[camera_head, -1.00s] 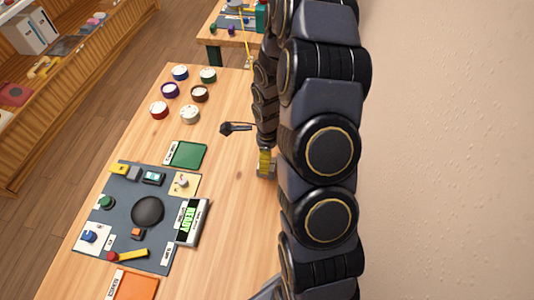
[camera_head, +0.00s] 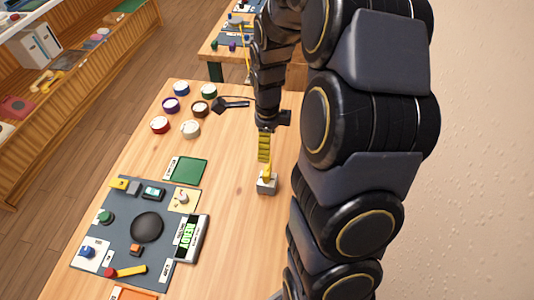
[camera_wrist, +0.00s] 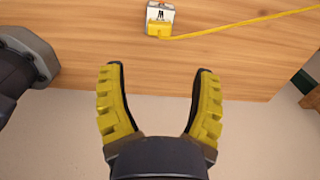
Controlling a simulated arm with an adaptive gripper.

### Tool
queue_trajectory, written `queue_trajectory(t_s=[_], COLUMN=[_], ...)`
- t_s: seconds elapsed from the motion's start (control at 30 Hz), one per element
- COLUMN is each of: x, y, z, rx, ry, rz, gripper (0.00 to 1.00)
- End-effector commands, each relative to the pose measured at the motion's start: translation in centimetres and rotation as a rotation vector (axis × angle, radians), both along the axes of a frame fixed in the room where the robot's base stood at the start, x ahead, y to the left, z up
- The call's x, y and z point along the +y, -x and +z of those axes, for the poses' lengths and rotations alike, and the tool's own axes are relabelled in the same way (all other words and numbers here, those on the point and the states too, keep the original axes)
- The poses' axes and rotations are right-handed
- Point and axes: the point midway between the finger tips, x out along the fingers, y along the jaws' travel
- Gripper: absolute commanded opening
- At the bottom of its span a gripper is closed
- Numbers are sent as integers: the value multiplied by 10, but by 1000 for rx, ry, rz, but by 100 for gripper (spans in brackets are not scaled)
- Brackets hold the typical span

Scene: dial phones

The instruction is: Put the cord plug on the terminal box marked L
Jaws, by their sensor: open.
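A small pale terminal box (camera_head: 267,187) stands on the right part of the wooden table, with the yellow cord plug (camera_head: 267,173) at its top. In the wrist view, the box (camera_wrist: 161,13) bears a dark letter that looks like M or W, and the yellow plug (camera_wrist: 158,30) sits at its near edge. A yellow cord (camera_wrist: 250,22) runs from the plug to the right. My gripper (camera_head: 264,158) is above the box, clear of the plug. Its yellow fingers are spread and empty in the wrist view (camera_wrist: 160,80). No letter L is readable.
A dark panel (camera_head: 120,213) with knobs, buttons and a READY display (camera_head: 187,238) lies at the left. A green tray (camera_head: 188,171) and several coloured round pots (camera_head: 190,129) are behind it. A second table (camera_head: 222,52) stands beyond. The table around the box is clear.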

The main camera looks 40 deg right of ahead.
Motion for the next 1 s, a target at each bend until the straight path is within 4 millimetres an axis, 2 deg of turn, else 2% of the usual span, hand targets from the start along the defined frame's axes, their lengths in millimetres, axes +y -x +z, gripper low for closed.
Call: queue_trajectory(t_s=[0.13,0.27,0.37,0.5,0.7,0.83,1.0], x=[13,44,72,106,136,145,149], y=[6,27,53,100,164,191,203], z=[16,44,69,96,117,121,123], rx=[7,26,49,79,92,89,81], ry=[-2,-5,-15,-48,-116,-161,-180], rz=[127,474,838,1350,1973,2222,2345], gripper=[63,63,63,63,63,63,63])
